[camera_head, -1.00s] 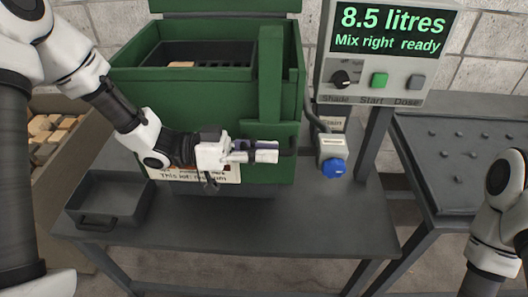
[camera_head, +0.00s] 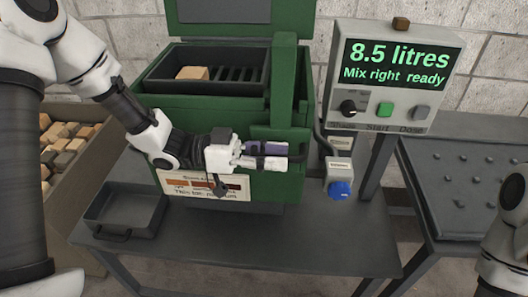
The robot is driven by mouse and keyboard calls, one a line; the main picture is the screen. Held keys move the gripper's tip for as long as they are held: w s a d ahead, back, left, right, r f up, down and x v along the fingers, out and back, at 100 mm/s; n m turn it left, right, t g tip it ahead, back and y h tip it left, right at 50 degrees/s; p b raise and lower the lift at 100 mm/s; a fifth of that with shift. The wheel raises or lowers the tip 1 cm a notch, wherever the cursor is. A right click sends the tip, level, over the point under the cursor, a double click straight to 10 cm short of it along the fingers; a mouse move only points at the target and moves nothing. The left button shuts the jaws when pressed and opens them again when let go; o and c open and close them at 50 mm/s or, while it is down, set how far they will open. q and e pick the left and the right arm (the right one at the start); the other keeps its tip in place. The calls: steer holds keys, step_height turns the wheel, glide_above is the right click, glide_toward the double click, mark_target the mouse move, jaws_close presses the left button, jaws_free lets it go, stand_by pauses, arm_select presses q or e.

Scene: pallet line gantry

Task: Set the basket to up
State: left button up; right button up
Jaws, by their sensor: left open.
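The basket (camera_head: 247,76) is a dark slatted tray in the mouth of the green tank (camera_head: 222,112). Its rim shows at about the height of the tank's top edge, with a tan block (camera_head: 192,73) on the slats at left. My left gripper (camera_head: 284,155) is open, in front of the tank's right front, below a green upright post (camera_head: 284,80). A dark bar shows at its fingertips; whether they touch it, I cannot tell. The gripper hides part of the tank front. My right gripper is out of view; only part of that arm shows at the right edge.
A control panel (camera_head: 338,84) reads "8.5 litres, Mix right ready". A blue knob (camera_head: 340,190) is right of the tank. An empty dark tray (camera_head: 124,213) sits at the bench's left. A bin of blocks (camera_head: 92,180) is behind my left arm. The bench front (camera_head: 290,235) is clear.

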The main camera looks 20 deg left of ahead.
arm_select(q)
steer(key=v, duration=1.2)
steer(key=s+d+f+n+g+y, duration=0.1)
steer(key=s+d+f+n+y, duration=0.25)
steer(key=f, duration=0.65)
steer(key=s+d+f+n+g+y, duration=0.2)
steer(key=s+d+f+n, duration=0.2)
steer(key=f, duration=0.6)
steer(key=s+d+f+n+g+y, duration=0.1)
steer(key=s+d+f+n+y, duration=0.25)
steer(key=f, duration=0.75)
steer(key=s+a+f+n+y, duration=0.1)
steer(key=s+a+f+y, duration=0.2)
steer(key=a+y, duration=0.1)
steer(key=s+a+f+n+g+y, duration=0.1)
steer(key=s+a+f+y, duration=0.2)
steer(key=a, duration=0.3)
steer(key=shift+s+f+y, duration=0.2)
steer(key=shift+f+y, duration=0.2)
steer(key=shift+y, duration=0.3)
